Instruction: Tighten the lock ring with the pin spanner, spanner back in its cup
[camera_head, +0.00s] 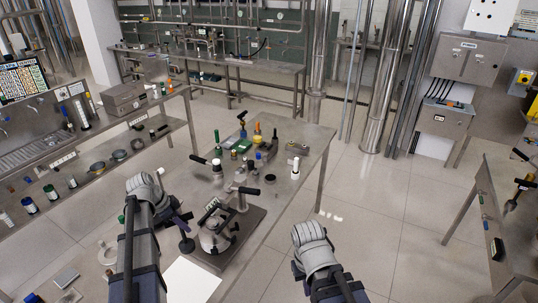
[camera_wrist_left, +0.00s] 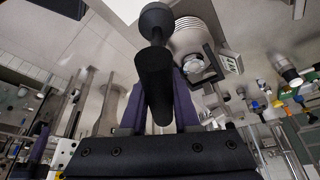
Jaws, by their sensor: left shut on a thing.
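The disc separator (camera_head: 214,236), a silver rounded body on a dark base plate, stands near the front of the steel table. I cannot make out the lock ring's details. My left gripper (camera_head: 180,217) is just left of the separator, shut on a black-handled tool (camera_head: 187,245). In the left wrist view the tool (camera_wrist_left: 155,85) sits between the purple fingers, with a thin neck and a round black end. I cannot tell whether it is the pin spanner, as its working end does not show. The right arm is right of the table; its fingers are hidden.
Black-handled fittings (camera_head: 249,190) rise just behind the separator. Several small bottles and a white cylinder (camera_head: 295,168) stand farther back on the table (camera_head: 314,150). A white sheet (camera_head: 188,282) lies in front of the separator. A side bench (camera_head: 95,170) stands at the left.

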